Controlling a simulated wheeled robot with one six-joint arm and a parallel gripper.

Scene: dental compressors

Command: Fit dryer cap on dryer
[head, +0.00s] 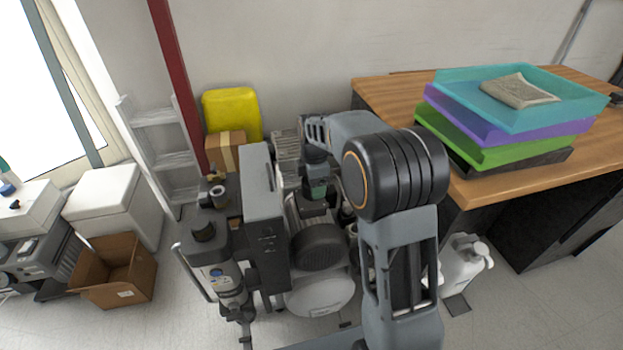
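The compressor unit (318,245) stands on the floor in the middle of the head view, with dark rounded motor parts and a pale tank low down. A tall grey box (263,200) stands at its left. Left of that box is a grey-white unit (210,270) with a black round top piece; I cannot tell for sure which part is the dryer. The dryer cap cannot be singled out. My gripper (317,190) points down over the compressor, right of the grey box. It is small and dark here, so its fingers and anything between them cannot be made out.
A wooden desk (380,95) with stacked coloured trays (510,110) is at the right. An open cardboard box (112,272) and white cabinets are at the left. A yellow canister (232,113) stands behind. A white bottle (463,262) is on the floor near the desk.

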